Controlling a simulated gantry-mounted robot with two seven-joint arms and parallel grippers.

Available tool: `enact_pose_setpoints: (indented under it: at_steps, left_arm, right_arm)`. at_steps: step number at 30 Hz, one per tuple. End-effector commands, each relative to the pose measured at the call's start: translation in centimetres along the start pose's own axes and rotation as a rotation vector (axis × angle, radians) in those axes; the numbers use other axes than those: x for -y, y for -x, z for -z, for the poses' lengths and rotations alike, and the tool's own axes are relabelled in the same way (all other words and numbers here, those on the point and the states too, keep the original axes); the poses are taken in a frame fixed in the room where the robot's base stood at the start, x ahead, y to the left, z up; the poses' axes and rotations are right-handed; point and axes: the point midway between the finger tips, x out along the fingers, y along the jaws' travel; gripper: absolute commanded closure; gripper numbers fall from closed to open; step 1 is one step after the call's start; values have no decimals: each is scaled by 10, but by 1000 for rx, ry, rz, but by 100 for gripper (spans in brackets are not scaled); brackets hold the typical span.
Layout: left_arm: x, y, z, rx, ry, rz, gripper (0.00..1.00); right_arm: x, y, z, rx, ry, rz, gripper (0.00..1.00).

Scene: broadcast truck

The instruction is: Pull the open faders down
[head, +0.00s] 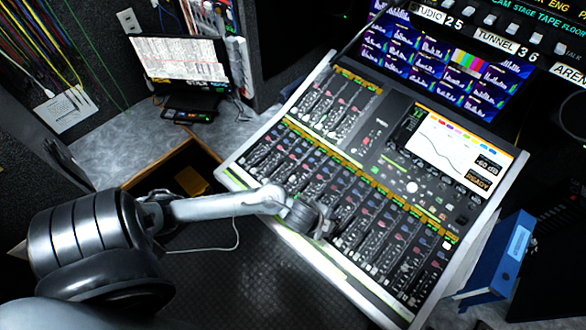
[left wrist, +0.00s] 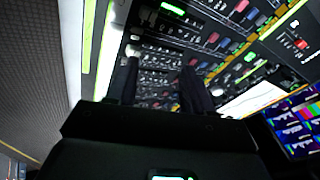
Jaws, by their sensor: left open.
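The mixing console (head: 268,222) is tilted, with a pale metal frame and rows of small faders. A long lower bank of faders (head: 395,250) runs diagonally along its front, with red, blue and white caps. A shorter upper bank (head: 325,108) sits at the back left. Which faders are open is too small to tell. My left gripper (head: 318,222) is over the front part of the lower bank and hides some strips. In the left wrist view its two dark fingers (left wrist: 160,78) are spread apart over the channel strips, with nothing seen between them. My right gripper is not in view.
A screen showing a curve (head: 450,150) is set in the console's right part, with monitors (head: 440,70) behind. A blue case (head: 497,262) stands at right. An open recess (head: 160,165) lies left of the console.

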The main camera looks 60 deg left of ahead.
Motion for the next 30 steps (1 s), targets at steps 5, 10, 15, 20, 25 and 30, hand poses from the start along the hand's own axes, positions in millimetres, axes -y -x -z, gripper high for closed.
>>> enact_pose_setpoints:
  at_steps: [5, 10, 15, 20, 25, 30]
  left_arm:
    - [70, -18, -80, 82, -232, -114, 49]
    - [114, 5, -150, 171, -267, -240, 49]
    - [134, 26, -186, 218, -248, -311, 49]
    - [133, 22, -196, 226, -240, -331, 49]
    - [125, -1, -202, 226, -240, -332, 49]
    - [117, -27, -209, 226, -240, -330, 49]
  right_arm:
    - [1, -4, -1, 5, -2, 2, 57]
    - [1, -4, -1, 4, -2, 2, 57]
    - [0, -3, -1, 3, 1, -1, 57]
    - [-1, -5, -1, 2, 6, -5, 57]
    - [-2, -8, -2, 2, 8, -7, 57]
    - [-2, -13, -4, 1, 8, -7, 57]
